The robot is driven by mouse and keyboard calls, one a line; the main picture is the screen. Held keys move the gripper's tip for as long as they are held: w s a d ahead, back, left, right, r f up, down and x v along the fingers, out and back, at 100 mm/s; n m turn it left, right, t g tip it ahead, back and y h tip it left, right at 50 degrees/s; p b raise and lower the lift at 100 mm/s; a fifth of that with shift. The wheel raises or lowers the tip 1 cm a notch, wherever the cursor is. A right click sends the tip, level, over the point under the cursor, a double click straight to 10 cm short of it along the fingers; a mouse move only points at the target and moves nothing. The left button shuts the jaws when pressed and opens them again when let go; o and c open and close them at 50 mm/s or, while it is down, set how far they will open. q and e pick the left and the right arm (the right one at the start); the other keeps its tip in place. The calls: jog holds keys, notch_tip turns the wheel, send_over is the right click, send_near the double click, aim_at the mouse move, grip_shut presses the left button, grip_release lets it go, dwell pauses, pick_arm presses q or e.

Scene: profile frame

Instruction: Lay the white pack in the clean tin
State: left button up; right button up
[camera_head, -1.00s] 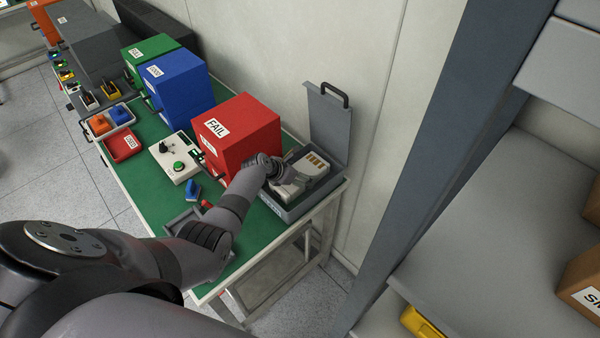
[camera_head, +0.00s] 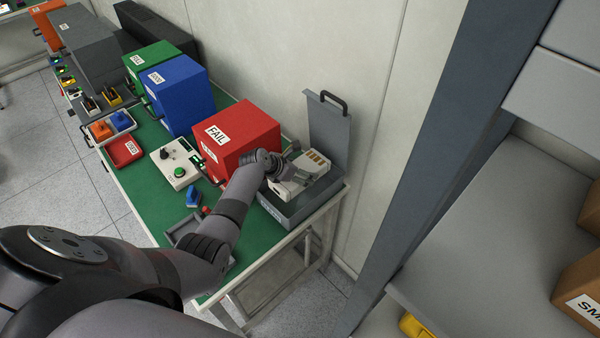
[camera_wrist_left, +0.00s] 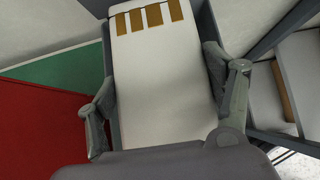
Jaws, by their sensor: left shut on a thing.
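The white pack (camera_wrist_left: 160,80), with a row of brown-gold strips at its far end, lies between the two fingers of my left gripper (camera_wrist_left: 165,105). In the head view the pack (camera_head: 316,161) is inside or just over the grey tin (camera_head: 300,207), whose lid (camera_head: 329,122) stands open at the back. My left gripper (camera_head: 283,173) is shut on the pack. I cannot tell whether the pack touches the tin's floor. A label on the tin's front is too small to read. My right gripper is not in view.
The red FAIL box (camera_head: 238,138) stands directly left of the tin, with blue (camera_head: 180,92) and green (camera_head: 146,64) boxes beyond. A white device with a green button (camera_head: 178,168) and a grey tray (camera_head: 187,224) sit nearer. A grey shelf (camera_head: 480,250) is at the right.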

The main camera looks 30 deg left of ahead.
pick_arm(q)
jog(key=shift+r, duration=1.45)
